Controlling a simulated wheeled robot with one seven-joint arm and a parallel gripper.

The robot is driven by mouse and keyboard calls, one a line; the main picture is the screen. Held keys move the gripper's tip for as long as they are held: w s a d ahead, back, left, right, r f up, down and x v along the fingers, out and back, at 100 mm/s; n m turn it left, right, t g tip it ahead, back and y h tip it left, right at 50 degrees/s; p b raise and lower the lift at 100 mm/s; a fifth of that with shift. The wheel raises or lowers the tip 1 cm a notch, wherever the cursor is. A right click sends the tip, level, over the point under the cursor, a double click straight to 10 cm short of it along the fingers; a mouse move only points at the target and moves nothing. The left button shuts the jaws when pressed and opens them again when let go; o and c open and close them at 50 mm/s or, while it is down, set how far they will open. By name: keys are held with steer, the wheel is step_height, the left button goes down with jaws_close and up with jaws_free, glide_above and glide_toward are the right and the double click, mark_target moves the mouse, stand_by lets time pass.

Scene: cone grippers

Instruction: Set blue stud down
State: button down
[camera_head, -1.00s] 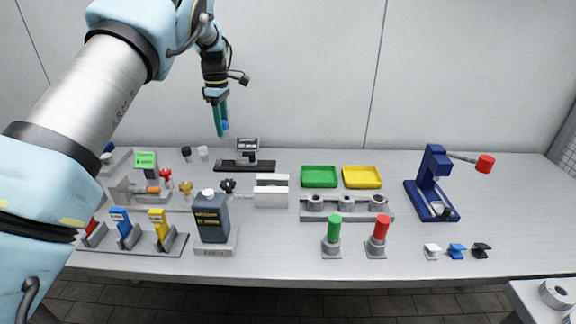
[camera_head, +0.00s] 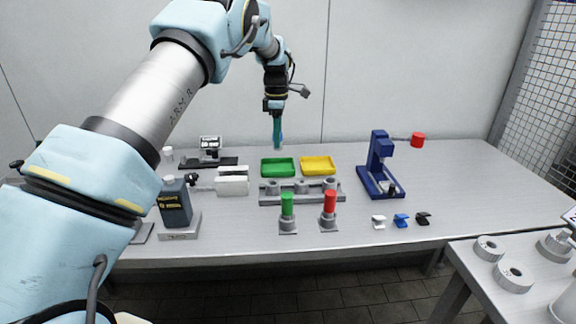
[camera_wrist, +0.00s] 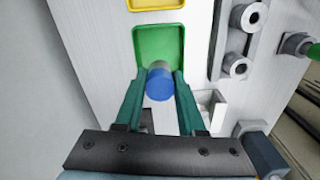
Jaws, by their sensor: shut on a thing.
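The blue stud (camera_wrist: 159,85) is a short cylinder with a grey end, held between the teal fingers of my gripper (camera_wrist: 157,91) in the wrist view. In the head view my gripper (camera_head: 278,142) hangs above the back of the table, and the blue stud (camera_head: 282,137) shows only as a small patch at the fingers. The green tray (camera_head: 279,168) is below and just in front of it. The green tray (camera_wrist: 160,42) lies under and beyond the stud in the wrist view and looks empty. The stud appears to be above the tray, not resting on it.
An empty yellow tray (camera_head: 318,166) sits right of the green one. A grey holder (camera_head: 300,193) with several sockets stands in front of both. A white block (camera_head: 232,181) is at left and a blue press (camera_head: 380,168) at right.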

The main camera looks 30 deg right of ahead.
steer(key=shift+f+p, duration=1.05)
steer(key=shift+f, duration=2.75)
steer(key=shift+f, duration=0.1)
steer(key=c, duration=0.5)
jaws_free()
step_height(320, 180, up, 12)
steer(key=b, duration=0.3)
steer(key=shift+b, duration=0.4)
